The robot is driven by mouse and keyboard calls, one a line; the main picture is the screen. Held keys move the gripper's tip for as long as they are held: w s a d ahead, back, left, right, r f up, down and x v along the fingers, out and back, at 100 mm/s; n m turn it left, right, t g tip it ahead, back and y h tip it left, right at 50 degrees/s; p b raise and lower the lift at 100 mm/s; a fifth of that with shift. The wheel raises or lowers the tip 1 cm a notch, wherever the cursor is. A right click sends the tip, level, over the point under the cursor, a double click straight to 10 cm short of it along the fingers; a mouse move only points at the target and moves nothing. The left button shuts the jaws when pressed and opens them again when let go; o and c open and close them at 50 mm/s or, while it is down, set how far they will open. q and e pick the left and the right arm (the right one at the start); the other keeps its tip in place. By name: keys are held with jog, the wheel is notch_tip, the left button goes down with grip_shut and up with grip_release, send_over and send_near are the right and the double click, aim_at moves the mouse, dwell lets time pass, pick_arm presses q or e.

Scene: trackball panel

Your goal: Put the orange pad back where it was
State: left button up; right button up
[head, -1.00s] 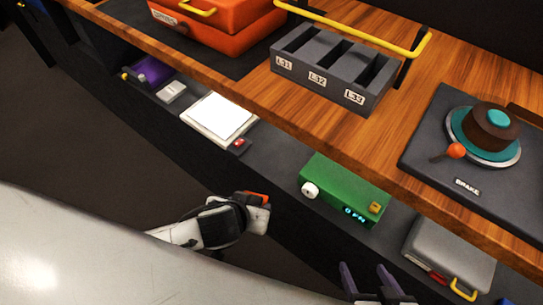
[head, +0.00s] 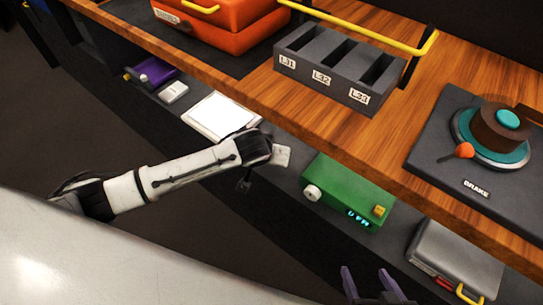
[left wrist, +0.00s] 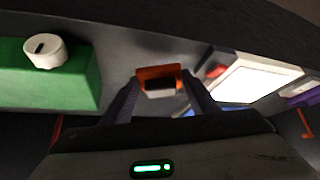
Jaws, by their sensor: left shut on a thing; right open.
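The orange pad (left wrist: 150,73) shows in the left wrist view as a small orange block with a dark and pale part at its middle. It sits between the purple fingertips of my left gripper (left wrist: 160,95), which is shut on it. In the head view my left arm reaches over the lower shelf, between the white panel and the green box; its fingers and the pad are hidden there. My right gripper (head: 370,283) is open and empty at the bottom edge of the head view, below the green box.
The lower shelf holds a white panel (head: 222,114), a green box (head: 345,190) with a knob, a grey case (head: 455,262) and a purple object (head: 155,72). The wooden counter (head: 410,130) overhangs it, bearing a slotted rack (head: 330,92) and brake unit (head: 485,160).

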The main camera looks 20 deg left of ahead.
pick_arm(q)
jog(key=shift+w, duration=0.75)
notch_tip(320, 180, down, 2)
jog(key=shift+w+f, duration=0.1)
jog(key=shift+f, duration=0.4)
jog(key=shift+f, duration=0.1)
jog(key=shift+f, duration=0.25)
jog(key=o, duration=1.3)
